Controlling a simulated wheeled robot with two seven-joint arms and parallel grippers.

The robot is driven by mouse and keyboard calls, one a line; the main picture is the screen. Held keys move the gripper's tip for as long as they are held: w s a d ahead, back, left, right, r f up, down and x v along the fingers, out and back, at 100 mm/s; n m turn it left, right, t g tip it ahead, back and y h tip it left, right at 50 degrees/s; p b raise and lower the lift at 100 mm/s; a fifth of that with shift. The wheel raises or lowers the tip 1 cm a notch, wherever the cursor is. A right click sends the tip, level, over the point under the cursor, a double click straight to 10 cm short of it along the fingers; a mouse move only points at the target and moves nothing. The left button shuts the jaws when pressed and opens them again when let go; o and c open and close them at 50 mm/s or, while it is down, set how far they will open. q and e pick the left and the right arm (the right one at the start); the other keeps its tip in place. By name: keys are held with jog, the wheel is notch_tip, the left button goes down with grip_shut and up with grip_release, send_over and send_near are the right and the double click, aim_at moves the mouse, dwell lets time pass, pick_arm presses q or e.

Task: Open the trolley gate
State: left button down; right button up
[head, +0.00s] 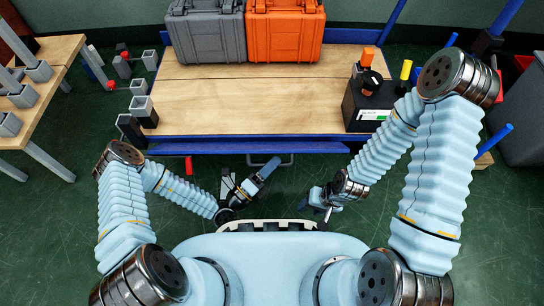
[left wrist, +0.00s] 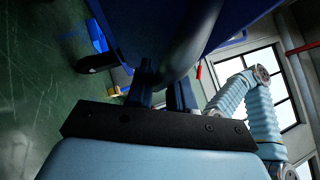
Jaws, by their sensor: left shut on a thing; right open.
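The trolley has a wooden top (head: 240,105) and a blue front edge (head: 215,147). A thin grey loop (head: 289,161) shows under that edge; I cannot tell whether it belongs to the gate. My left gripper (head: 268,168) is just below the front edge, beside this loop. In the left wrist view its fingers (left wrist: 165,92) are shut on a dark rounded bar (left wrist: 188,50), with a blue panel (left wrist: 135,25) close by. The gate as a whole is hidden under the top. My right gripper (head: 325,208) is open, low in front of my body, apart from the trolley.
A grey case (head: 207,35) and an orange case (head: 285,33) stand at the trolley's back. A black box (head: 368,103) is at its right end. A red handle (head: 189,166) hangs below the front edge. Another wooden table (head: 50,60) is at the left.

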pick_arm(q)
jog(key=shift+f+m+h+b, duration=0.65)
jog(key=shift+f+m, duration=0.25)
jog(key=shift+f, duration=0.6)
jog(key=shift+f+m+h+b, duration=0.6)
jog(key=shift+f+m, duration=0.3)
jog(key=shift+f, duration=0.55)
jog(key=c, duration=1.1)
grip_release()
jog(key=shift+g+h, duration=0.25)
jog(key=shift+g, duration=0.05)
